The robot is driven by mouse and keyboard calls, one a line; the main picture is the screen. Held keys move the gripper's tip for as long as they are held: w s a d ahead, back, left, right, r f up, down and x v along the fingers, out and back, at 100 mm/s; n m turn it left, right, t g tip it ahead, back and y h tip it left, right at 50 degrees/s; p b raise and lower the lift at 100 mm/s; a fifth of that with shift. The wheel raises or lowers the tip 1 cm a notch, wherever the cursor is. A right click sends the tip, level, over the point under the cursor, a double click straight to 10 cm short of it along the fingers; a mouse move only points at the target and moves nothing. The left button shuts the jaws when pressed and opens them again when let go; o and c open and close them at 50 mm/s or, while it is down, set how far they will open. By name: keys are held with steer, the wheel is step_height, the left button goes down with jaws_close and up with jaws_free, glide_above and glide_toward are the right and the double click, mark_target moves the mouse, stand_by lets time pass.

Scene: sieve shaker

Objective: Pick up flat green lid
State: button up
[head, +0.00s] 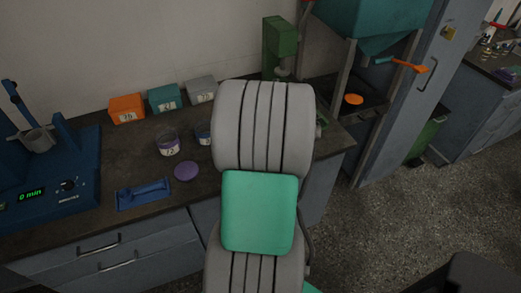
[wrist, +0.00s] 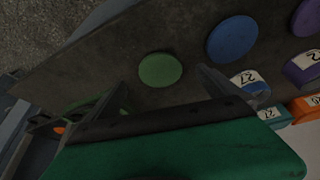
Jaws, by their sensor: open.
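The flat green lid (wrist: 160,69) is a round disc lying on the dark worktop (wrist: 110,68) in the wrist view. My gripper (wrist: 161,79) is open, with one finger to each side of the lid in that view and nothing held between them. I cannot tell how far above the lid the fingertips are. In the head view my arm hides the green lid and the gripper.
A blue lid (wrist: 232,39) and a purple lid (head: 186,171) lie beside it. Jars (head: 168,146) and numbered boxes (head: 127,108) stand behind.

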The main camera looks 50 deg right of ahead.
steer(key=x, duration=0.5)
steer(key=shift+w+d+f+p, duration=0.1)
steer(key=shift+w+d+p, duration=0.15)
steer(key=shift+w+p, duration=0.1)
steer(key=shift+s, duration=0.1)
steer(key=shift+c, duration=0.2)
steer(key=c, duration=1.4)
